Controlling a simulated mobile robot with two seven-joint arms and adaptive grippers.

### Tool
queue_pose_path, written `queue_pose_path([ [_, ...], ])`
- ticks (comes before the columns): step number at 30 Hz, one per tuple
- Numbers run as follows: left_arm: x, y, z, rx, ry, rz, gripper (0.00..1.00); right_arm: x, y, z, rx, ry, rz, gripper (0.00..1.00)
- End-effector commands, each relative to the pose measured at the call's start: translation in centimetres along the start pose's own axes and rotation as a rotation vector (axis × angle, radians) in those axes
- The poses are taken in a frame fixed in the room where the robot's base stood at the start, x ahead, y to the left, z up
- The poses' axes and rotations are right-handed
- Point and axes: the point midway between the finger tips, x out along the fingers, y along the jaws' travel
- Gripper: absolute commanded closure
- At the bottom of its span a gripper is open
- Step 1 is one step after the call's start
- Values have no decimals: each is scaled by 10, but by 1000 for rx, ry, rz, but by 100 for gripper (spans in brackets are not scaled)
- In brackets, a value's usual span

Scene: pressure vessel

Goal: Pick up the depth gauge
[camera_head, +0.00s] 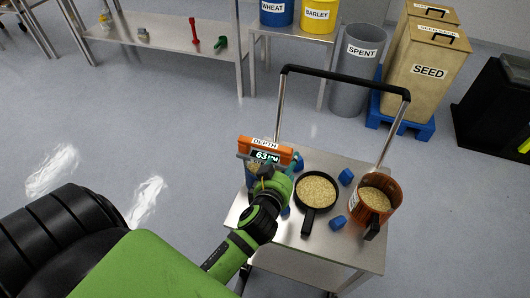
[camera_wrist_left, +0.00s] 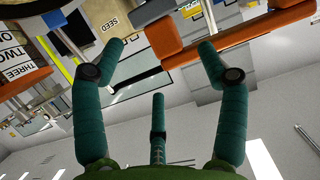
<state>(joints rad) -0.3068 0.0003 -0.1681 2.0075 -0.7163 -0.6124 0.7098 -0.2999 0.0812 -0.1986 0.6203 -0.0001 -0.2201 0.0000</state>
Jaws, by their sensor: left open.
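The depth gauge (camera_head: 258,146) is an orange bar with a lit display reading about 63 and a "DEPTH" label. It is at the back left of the steel cart (camera_head: 345,252). My left gripper (camera_head: 272,180), green with teal fingers, is just in front of it and hides its lower part. In the left wrist view the fingers of my left gripper (camera_wrist_left: 160,62) are spread, with nothing between them. Orange parts of the gauge (camera_wrist_left: 240,36) lie at and beyond the fingertips; I cannot tell whether they touch. My right gripper is in neither view.
A black pan of grain (camera_head: 316,190) and a brown jug of grain (camera_head: 375,198) stand on the cart, with blue blocks (camera_head: 346,177) around them. The cart's black handle (camera_head: 345,79) rises behind. A steel bench (camera_head: 160,30) and bins stand farther back.

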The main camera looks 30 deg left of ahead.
Motion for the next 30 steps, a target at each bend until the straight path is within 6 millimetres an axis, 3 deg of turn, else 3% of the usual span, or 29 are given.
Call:
queue_pose_path([
  [12, 55, -1, 0, 1, -3, -1, 26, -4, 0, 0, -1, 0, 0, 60],
  [21, 59, -1, 1, 1, -4, -1, 26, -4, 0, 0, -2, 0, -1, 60],
  [26, 59, -1, 1, 1, -4, -2, 90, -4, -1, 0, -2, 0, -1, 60],
  [29, 58, -1, 1, 1, -5, -2, 91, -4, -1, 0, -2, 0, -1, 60],
  [30, 58, -1, 0, 2, -3, -2, 98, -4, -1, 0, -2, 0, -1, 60],
])
